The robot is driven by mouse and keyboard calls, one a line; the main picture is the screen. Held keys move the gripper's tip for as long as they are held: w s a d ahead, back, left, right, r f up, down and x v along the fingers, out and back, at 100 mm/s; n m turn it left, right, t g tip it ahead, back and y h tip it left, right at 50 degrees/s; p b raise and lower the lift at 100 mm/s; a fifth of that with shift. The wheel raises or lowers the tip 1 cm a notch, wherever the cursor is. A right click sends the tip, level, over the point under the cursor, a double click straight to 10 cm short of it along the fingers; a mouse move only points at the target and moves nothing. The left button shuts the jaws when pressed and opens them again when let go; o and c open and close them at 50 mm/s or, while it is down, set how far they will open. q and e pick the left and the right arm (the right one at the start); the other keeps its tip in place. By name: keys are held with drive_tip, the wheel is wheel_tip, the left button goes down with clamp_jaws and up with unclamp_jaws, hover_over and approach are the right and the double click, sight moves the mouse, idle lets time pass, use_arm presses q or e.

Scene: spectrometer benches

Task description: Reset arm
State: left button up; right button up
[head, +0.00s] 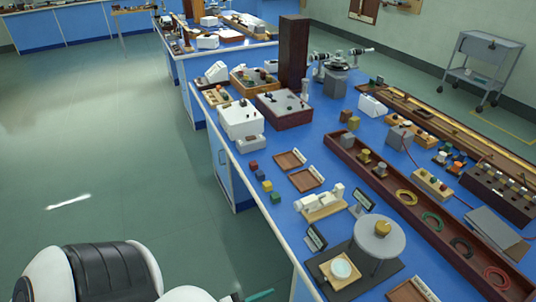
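The task names no object. The nearest bench is the long blue-topped bench (275,225) on the right, crowded with apparatus. Whether either gripper holds anything is hidden.
Near the bench's left edge lie small coloured cubes (267,186), two brown trays (306,180) and a round grey disc on a stand (380,238). A long brown trough (405,205) holds coiled wires. Green floor (110,150) is open to the left. A grey cart (483,65) stands far right.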

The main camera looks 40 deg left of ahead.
idle(0.5)
use_arm(q)
drive_tip(key=s+a+f+n+g+y, duration=0.1)
drive_tip(key=s+a+f+g+y, duration=0.2)
drive_tip(key=f, duration=1)
drive_tip(key=s+f+g+y, duration=0.2)
drive_tip(key=s+f+g, duration=0.3)
drive_tip(key=f, duration=0.8)
drive_tip(key=s+d+f+g+y, duration=0.1)
drive_tip(key=s+d+f+g, duration=0.1)
drive_tip(key=s+f+g, duration=0.6)
drive_tip(key=s+f, duration=0.3)
drive_tip(key=s, duration=0.1)
drive_tip(key=shift+s+d+n, duration=0.3)
drive_tip(key=shift+d, duration=0.05)
